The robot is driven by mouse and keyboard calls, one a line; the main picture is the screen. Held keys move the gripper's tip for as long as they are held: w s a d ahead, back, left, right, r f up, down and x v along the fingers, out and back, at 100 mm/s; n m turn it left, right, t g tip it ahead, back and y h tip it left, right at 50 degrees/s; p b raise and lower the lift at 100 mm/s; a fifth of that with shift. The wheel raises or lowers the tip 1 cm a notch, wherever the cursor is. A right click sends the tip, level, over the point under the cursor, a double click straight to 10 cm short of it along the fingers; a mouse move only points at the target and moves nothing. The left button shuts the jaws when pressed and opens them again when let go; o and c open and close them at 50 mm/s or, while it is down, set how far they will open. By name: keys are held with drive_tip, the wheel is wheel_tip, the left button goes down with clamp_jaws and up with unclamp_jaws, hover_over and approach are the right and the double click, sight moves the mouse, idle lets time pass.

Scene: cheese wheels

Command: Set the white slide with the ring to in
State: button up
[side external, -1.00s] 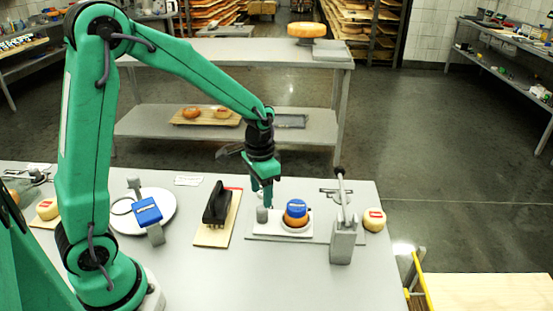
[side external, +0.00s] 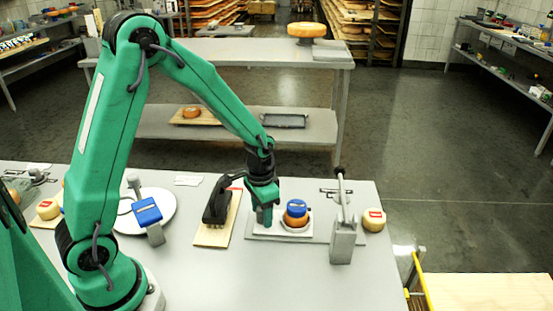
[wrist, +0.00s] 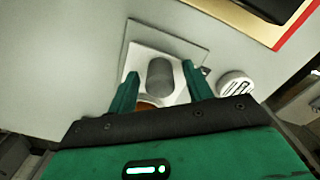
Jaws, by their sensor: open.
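The white slide (side external: 297,233) lies on a grey base plate (side external: 317,237). On its right part, an orange cheese wheel (side external: 296,221) with a blue top (side external: 296,208) sits in the ring. A grey upright knob (wrist: 160,75) stands on the slide's left part. My gripper (side external: 264,222) is low over this knob, its fingers pointing down. In the wrist view, my open gripper (wrist: 162,76) has one finger on each side of the knob. I cannot tell whether either finger touches it. The cheese shows only as an orange sliver (wrist: 150,101) there.
A grey post with a lever (side external: 342,238) stands just right of the slide. A black-handled tool (side external: 217,203) on a board is close left. A small cheese (side external: 373,220) lies far right. A white disc (side external: 170,198) with a blue-topped tool (side external: 147,210) is further left.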

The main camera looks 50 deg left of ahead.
sight(306, 212)
clamp_jaws()
drive_tip(key=w+d, duration=0.8)
drive_tip(key=shift+w+d, duration=0.1)
drive_tip(key=shift+w, duration=0.15)
unclamp_jaws()
drive_tip(key=shift+s, duration=0.1)
drive_tip(key=shift+r, duration=0.1)
drive_tip(key=shift+r, duration=3.85)
